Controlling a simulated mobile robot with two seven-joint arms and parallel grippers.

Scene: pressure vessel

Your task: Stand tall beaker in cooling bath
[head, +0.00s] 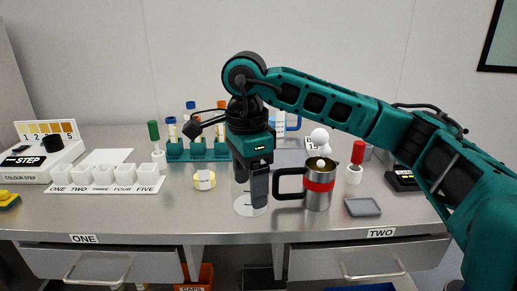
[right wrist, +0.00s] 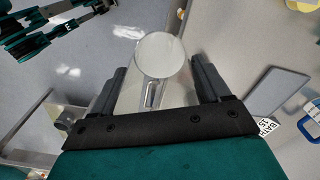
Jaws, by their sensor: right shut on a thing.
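The tall beaker (head: 241,195) is clear glass and upright at the front middle of the bench. My right gripper (head: 259,185) reaches down from above and is shut on it.
A steel mug with a red band (head: 319,187) stands close to the right of the beaker. A yellow-topped dish (head: 204,180) is to the left. A teal tube rack (head: 199,152) stands behind. A grey tray (head: 362,206) lies at right.

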